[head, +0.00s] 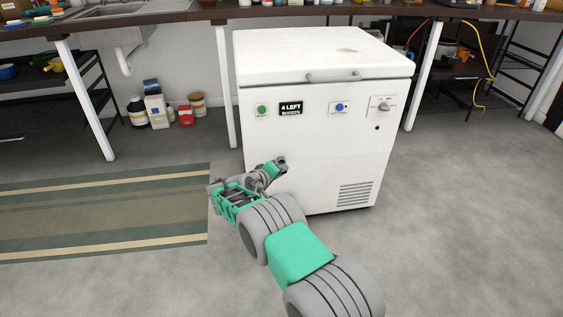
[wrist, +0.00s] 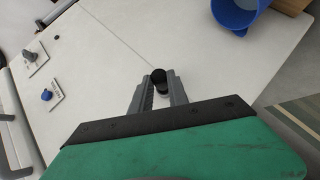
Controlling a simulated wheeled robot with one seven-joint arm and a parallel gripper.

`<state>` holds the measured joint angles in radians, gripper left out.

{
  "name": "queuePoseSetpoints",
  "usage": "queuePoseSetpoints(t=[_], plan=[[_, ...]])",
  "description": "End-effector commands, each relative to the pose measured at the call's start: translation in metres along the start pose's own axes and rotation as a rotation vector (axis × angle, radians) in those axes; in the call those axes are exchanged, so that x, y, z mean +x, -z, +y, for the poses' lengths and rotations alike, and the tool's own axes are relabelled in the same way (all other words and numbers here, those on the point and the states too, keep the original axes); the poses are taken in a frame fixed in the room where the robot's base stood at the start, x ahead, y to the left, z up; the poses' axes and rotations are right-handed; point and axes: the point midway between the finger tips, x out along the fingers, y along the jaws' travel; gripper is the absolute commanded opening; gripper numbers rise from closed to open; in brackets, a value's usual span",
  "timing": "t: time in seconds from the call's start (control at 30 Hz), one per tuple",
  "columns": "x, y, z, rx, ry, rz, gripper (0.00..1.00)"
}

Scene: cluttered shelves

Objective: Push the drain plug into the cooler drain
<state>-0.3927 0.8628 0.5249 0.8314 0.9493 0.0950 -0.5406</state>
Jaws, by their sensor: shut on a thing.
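My gripper (head: 281,163) is low at the left part of that front. In the wrist view my gripper (wrist: 160,78) is shut on the drain plug (wrist: 159,76), a small piece with a round black end and a paler part between the fingers. The plug's end lies close to the panel; I cannot tell whether it touches. The drain is not clearly visible, probably hidden behind the plug and fingers.
The cooler front has a green button (head: 262,110), a blue button (head: 339,107), a knob (head: 383,105) and a vent (head: 354,195). A blue container (wrist: 236,14) shows in the wrist view. A striped rug (head: 110,213) lies left; open floor (head: 460,230) is right.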

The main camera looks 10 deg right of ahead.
Motion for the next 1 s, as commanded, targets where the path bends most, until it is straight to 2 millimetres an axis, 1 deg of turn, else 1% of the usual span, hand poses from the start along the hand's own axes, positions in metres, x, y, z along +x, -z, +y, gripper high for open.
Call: queuePoseSetpoints(t=[1.0], plan=[[0.016, 0.017, 0.000, 0.000, 0.000, 0.000, 0.00]])
